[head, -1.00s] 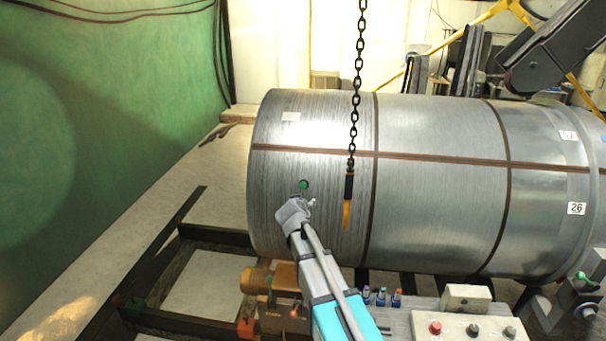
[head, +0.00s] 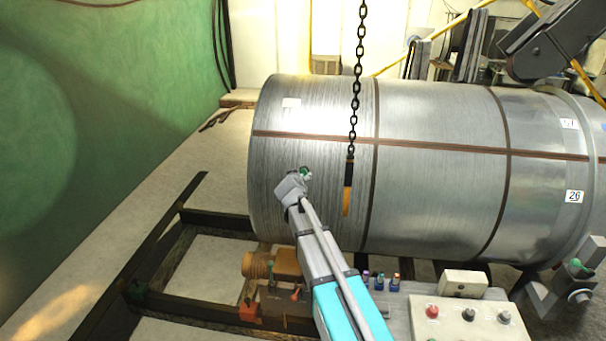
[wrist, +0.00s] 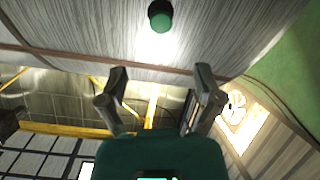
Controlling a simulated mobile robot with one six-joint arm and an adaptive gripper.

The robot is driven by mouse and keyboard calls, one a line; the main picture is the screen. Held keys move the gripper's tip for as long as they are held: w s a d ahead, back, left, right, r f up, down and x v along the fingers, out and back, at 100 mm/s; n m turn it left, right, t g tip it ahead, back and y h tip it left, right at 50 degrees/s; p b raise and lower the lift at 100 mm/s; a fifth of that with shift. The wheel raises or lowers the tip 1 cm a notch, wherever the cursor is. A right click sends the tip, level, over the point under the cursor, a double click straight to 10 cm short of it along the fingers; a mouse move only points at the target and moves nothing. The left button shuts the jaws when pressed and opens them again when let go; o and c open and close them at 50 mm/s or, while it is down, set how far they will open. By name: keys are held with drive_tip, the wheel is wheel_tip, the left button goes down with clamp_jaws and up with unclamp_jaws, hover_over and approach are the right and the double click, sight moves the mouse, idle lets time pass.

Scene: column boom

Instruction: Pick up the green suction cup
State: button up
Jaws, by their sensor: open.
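The green suction cup (head: 306,171) is small and round, near the left end of the big metal drum in the head view. In the wrist view the suction cup (wrist: 160,16) shows as a green disc with a dark side, at the top centre, beyond the fingertips. My gripper (wrist: 161,78) is open and empty, its two dark fingers spread apart. In the head view my gripper (head: 299,181) is at the cup's lower left and partly overlaps it. I cannot tell there whether they touch.
The drum (head: 430,170) fills the middle. A black chain (head: 357,80) with an orange-and-black end (head: 348,188) hangs just right of my gripper. A control box (head: 465,318) with buttons and small bottles (head: 380,283) stand below. A green wall (head: 90,130) is at left.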

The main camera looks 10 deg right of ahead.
sight(303, 171)
drive_tip(key=b+x, duration=0.2)
drive_tip(key=x, duration=0.4)
drive_tip(key=shift+w+f, duration=0.1)
drive_tip(key=shift+w, duration=0.1)
drive_tip(key=shift+b+x, duration=0.95)
drive_tip(key=shift+x, duration=1.65)
drive_tip(key=shift+c, duration=0.2)
drive_tip(key=c, duration=1.1)
drive_tip(key=shift+w+r+p, duration=0.1)
drive_tip(key=shift+r+p, duration=0.7)
drive_tip(key=shift+p, duration=0.05)
wheel_tip(303, 171, up, 8)
drive_tip(key=p, duration=0.8)
drive_tip(key=shift+r, duration=0.25)
